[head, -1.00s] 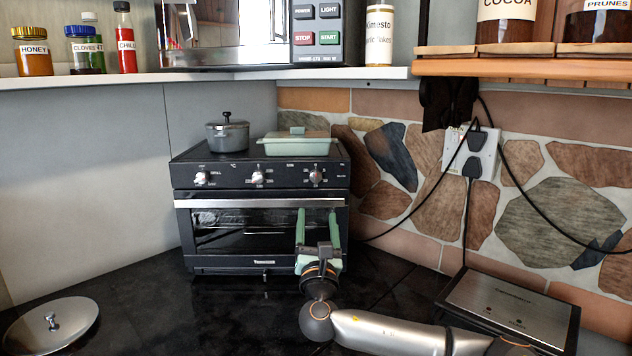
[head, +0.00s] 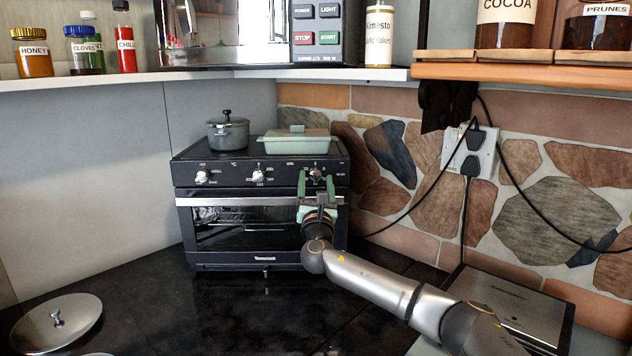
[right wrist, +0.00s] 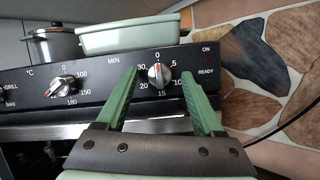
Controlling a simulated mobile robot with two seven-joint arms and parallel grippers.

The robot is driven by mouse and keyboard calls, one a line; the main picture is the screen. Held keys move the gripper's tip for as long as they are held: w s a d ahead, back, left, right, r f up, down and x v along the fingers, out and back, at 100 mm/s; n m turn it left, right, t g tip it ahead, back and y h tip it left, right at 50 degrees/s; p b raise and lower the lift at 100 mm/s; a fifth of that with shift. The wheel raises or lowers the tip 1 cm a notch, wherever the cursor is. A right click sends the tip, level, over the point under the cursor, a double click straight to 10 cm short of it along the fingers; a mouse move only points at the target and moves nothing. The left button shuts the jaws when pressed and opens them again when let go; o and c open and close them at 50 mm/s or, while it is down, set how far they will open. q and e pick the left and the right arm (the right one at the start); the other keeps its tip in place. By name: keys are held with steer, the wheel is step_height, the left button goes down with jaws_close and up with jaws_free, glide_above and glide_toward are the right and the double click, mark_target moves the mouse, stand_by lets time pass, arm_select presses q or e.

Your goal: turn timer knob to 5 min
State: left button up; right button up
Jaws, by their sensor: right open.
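The timer knob (right wrist: 159,76) is a silver knob on the right of the oven's black front panel, under the MIN label, with a dial from 0 through 5, 10, 15, 20 and 30. Its pointer looks to be near 0. In the head view the timer knob (head: 316,174) shows just above my right gripper's fingers. My right gripper (head: 316,184) is open. In the right wrist view its green fingers (right wrist: 160,82) stand on either side of the knob with gaps on both sides. The toaster oven (head: 250,235) stands on the dark counter. My left gripper is not visible.
A grey pot (head: 228,133) and a green lidded dish (head: 297,140) sit on the oven. Two more knobs, including the temperature knob (right wrist: 63,85), are to the left. A metal lid (head: 57,322) lies front left. Cables hang from a wall socket (head: 470,150) at the right.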

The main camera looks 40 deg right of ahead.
jaws_close()
stand_by(0.7)
